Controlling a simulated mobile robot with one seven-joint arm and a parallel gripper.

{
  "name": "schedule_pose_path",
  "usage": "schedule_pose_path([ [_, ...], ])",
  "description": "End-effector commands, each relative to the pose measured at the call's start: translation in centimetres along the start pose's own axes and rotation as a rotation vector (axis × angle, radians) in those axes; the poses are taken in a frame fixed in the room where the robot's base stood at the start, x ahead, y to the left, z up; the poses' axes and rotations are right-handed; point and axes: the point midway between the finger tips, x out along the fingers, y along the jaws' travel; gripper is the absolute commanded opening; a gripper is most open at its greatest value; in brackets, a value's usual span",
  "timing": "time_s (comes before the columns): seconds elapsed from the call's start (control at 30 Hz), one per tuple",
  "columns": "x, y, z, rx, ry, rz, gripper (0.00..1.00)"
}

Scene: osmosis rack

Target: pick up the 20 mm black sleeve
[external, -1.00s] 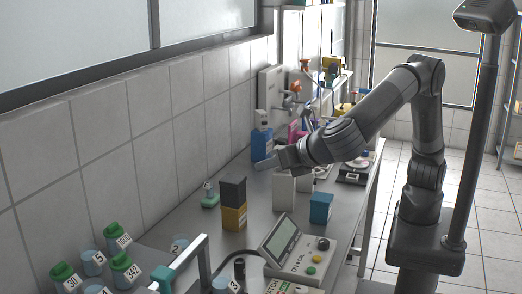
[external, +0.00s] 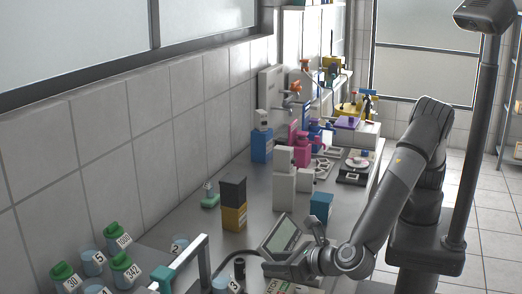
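A small black cylinder (external: 239,267) stands upright at the front of the bench, beside a loop of dark cable. It may be the 20 mm black sleeve, but its size and any label are too small to tell. My gripper (external: 268,269) is low over the front of the bench, just right of the black cylinder, pointing left. A narrow gap seems to separate them. The fingertips are small and dark, so I cannot tell whether they are open or shut. My gripper hides part of the control box behind it.
A control box with a tilted screen (external: 283,232) stands behind my gripper. A metal rail (external: 188,262) and numbered green-capped bottles (external: 124,270) are at left. A black and yellow box stack (external: 233,203), white boxes (external: 284,190) and a blue box (external: 321,205) stand farther back.

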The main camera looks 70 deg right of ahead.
Motion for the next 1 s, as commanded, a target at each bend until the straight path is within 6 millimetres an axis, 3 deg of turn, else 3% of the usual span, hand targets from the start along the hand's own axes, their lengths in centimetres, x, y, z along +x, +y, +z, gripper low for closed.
schedule_pose_path([
  [0.23,3.9,-0.1,0.0,0.000,0.000,-0.003,0.32],
  [0.47,5.7,0.0,-0.1,-0.001,0.000,-0.001,0.32],
  [0.7,9.2,-0.1,-0.4,0.000,0.000,-0.001,0.32],
  [1.0,10.1,0.0,-0.4,0.000,0.001,0.000,0.32],
])
